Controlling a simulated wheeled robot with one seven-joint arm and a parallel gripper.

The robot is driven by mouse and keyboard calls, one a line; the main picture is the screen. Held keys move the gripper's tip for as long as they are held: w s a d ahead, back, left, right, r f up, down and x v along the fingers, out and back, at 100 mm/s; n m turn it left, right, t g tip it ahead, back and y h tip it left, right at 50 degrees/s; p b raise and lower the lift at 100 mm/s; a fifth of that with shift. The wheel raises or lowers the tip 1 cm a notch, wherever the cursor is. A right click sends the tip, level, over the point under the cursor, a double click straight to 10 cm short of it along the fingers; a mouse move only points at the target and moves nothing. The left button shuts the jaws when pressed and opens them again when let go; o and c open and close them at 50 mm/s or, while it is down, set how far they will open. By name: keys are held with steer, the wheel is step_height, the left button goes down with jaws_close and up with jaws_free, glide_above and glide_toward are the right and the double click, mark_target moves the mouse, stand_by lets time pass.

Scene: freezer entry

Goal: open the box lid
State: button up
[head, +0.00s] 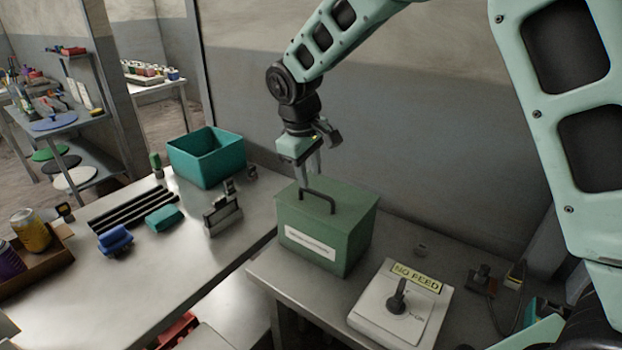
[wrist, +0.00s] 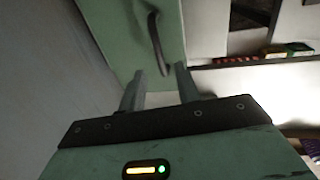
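The green box (head: 326,237) stands upright on the metal table, with a pale label on its front. Its lid (head: 345,202) looks shut and carries a dark handle (head: 318,197) on top. My gripper (head: 309,180) points down just above the back left part of the lid, close to the handle. In the wrist view the two fingers (wrist: 158,88) are apart with nothing between them, and the handle (wrist: 157,42) lies beyond the fingertips. I cannot tell whether a finger touches the lid.
A white switch panel (head: 383,318) with a black knob and a "NO FEED" sign (head: 416,276) sits right of the box. A teal bin (head: 207,157) and a metal holder (head: 223,212) stand on the left bench. The grey wall (head: 430,160) is close behind the box.

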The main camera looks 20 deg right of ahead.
mark_target(311, 192)
steer(key=shift+w+d+f+p, duration=0.1)
steer(key=shift+d+f+p, duration=0.1)
steer(key=shift+f, duration=0.8)
steer(key=shift+w+d+f+p, duration=0.1)
steer(key=shift+f+p, duration=0.05)
steer(key=shift+f, duration=0.8)
jaws_close()
steer(key=shift+r, duration=0.1)
